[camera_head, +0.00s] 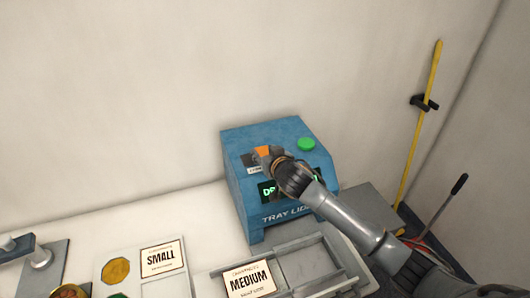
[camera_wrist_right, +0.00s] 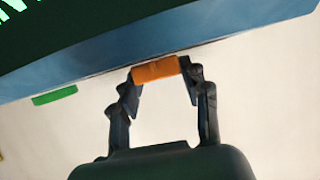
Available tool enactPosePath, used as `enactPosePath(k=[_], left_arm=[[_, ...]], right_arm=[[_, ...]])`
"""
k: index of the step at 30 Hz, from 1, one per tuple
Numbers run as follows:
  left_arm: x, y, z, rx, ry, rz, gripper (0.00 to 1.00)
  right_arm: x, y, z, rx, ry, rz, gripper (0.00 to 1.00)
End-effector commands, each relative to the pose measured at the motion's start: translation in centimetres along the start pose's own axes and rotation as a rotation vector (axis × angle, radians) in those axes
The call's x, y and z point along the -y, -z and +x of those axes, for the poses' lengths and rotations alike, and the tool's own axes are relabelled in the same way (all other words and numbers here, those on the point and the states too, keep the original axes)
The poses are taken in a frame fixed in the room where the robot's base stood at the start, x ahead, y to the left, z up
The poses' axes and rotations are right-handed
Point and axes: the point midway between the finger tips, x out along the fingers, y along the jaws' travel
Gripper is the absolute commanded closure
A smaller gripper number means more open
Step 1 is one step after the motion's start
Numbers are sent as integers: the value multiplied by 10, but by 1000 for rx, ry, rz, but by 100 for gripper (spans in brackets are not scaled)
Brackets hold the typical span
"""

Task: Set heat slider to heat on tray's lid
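The blue tray lid machine (camera_head: 238,181) stands on the white counter against the wall. It has a sloped top, a green round button (camera_head: 306,144) and a dark display with green letters, partly hidden by my right gripper. The orange slider knob (camera_head: 263,151) is on the upper left of its top; the end of its track is hidden. My right gripper (camera_head: 272,156) is at the knob. In the right wrist view the orange knob (camera_wrist_right: 156,69) sits between the two fingertips, which appear to touch its sides. My left gripper is not in view.
In front of the machine is a grey metal tray frame (camera_head: 310,264) with a MEDIUM sign (camera_head: 248,281). A SMALL sign (camera_head: 163,259) lies to the left. A yellow pole (camera_head: 418,125) stands at the right wall.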

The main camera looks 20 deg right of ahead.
Motion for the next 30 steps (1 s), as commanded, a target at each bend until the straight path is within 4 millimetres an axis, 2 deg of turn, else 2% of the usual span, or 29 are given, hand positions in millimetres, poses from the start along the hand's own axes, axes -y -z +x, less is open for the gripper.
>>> enactPosePath(k=[1,5,6,11,18,29,30], left_arm=[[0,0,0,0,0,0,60],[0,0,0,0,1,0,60],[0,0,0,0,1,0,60],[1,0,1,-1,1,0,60],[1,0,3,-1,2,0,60],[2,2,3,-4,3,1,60],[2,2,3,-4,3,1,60]], right_arm=[[0,0,0,0,0,0,71],[0,0,0,0,0,0,97],[0,0,0,0,0,0,100],[6,-1,0,0,3,2,100],[40,-1,0,1,4,4,100],[46,0,0,1,5,2,100],[46,0,0,1,5,2,49]])
